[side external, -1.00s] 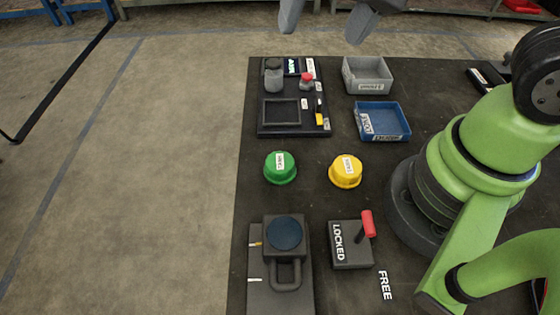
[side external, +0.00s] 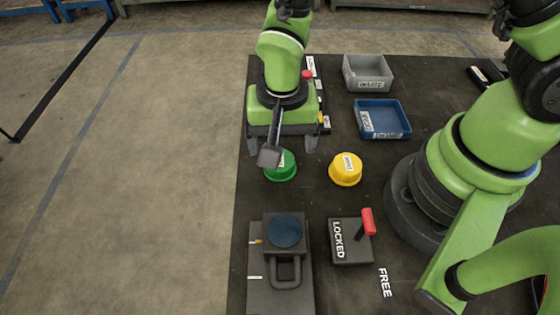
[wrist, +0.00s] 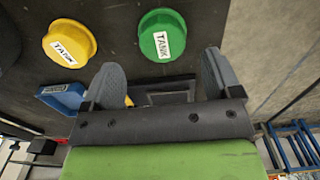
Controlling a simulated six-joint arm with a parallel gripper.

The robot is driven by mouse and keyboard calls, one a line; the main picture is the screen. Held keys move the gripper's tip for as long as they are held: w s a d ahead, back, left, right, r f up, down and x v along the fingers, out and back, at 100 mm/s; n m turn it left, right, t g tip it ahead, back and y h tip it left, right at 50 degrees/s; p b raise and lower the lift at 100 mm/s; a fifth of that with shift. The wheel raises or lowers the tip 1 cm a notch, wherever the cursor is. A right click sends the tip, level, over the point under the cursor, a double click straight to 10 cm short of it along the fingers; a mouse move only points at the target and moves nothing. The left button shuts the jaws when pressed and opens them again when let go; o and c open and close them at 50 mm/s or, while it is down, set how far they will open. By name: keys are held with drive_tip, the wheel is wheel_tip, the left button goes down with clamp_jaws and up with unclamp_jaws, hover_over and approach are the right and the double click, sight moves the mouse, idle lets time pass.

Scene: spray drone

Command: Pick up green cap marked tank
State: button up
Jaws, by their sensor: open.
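The green cap (side external: 287,175) stands on the dark table, partly hidden by my gripper in the side external view. In the wrist view the green cap (wrist: 149,43) shows whole, with a white label reading TANK. My gripper (side external: 281,150) is open and empty, its fingers spread wide. It hangs above the table, toward the black tray side of the cap. In the wrist view the open gripper (wrist: 163,72) has the green cap ahead of its fingertips, between their lines and apart from both.
A yellow labelled cap (side external: 345,171) stands to the right of the green one. Grey (side external: 367,86) and blue (side external: 398,119) bins lie behind it. A dark block with a round blue top (side external: 286,232) and a LOCKED box with red lever (side external: 350,252) stand in front.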

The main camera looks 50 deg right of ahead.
drive_tip(key=f, duration=0.5)
drive_tip(key=shift+a, duration=0.2)
drive_tip(key=c, duration=0.9)
